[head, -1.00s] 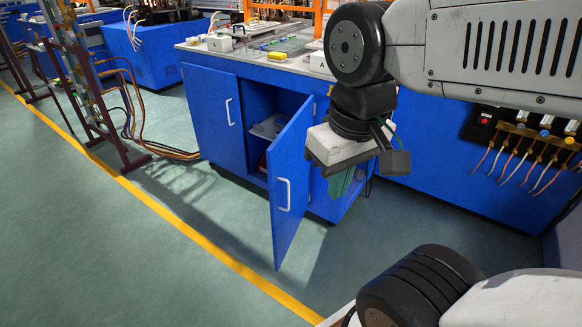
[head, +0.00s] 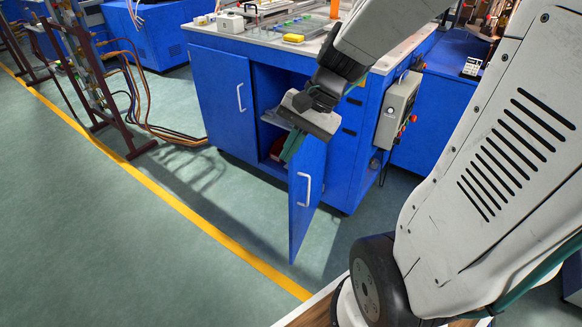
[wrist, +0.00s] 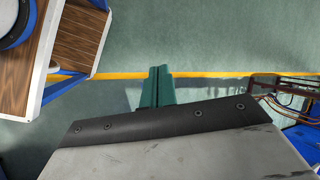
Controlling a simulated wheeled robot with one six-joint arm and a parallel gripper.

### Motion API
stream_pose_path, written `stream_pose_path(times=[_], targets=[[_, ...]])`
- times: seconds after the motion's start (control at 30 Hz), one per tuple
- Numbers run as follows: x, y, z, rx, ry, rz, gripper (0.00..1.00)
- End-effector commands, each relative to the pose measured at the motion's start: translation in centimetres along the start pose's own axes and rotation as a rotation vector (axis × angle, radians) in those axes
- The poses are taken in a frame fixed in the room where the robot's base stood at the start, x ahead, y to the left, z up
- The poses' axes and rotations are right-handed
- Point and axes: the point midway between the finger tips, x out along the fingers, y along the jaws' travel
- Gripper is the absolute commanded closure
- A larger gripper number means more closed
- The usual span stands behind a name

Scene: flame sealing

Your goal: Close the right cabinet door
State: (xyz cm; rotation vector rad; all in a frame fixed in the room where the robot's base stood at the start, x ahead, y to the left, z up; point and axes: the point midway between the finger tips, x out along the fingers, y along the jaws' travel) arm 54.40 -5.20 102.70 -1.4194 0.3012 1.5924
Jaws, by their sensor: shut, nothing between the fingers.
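The right cabinet door (head: 312,208) is blue and stands open, swung out toward me. Its pale bar handle (head: 302,190) faces me. The left cabinet door (head: 222,100) is shut, with a similar handle. My gripper (head: 291,147) has green fingers pointing down at the upper part of the open door, in front of the cabinet opening. Its body hides the top edge of the door. I cannot tell whether the fingers touch the door. In the wrist view the green fingers (wrist: 157,86) are together and empty, with floor behind them. The door does not show in that view.
Inside the cabinet are a grey shelf (head: 274,119) and a dark red item. A control box (head: 398,110) sticks out from the cabinet's right side. A rack with hoses (head: 88,70) stands at left. The floor (head: 150,235) before the cabinet is clear.

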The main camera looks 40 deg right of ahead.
Motion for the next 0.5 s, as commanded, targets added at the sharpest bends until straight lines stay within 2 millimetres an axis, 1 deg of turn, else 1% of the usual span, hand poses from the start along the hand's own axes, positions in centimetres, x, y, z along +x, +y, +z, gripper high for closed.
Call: stream_pose_path(times=[0.03,0.17,0.2,0.27,0.3,0.37,0.4,0.5], targets=[[0.8,0.3,-2.5,0.139,-0.018,-0.053,1.00],[2.6,1.6,-8.8,0.483,-0.038,-0.198,1.00],[3.1,2.4,-10.8,0.591,-0.042,-0.242,1.00],[3.9,3.8,-13.8,0.753,-0.045,-0.304,1.00],[4.5,5.0,-15.6,0.857,-0.046,-0.342,1.00],[5.3,6.9,-18.1,1.004,-0.046,-0.397,1.00],[5.9,8.2,-19.5,1.093,-0.046,-0.427,1.00],[7.1,11.1,-22.3,1.279,-0.045,-0.490,1.00]])
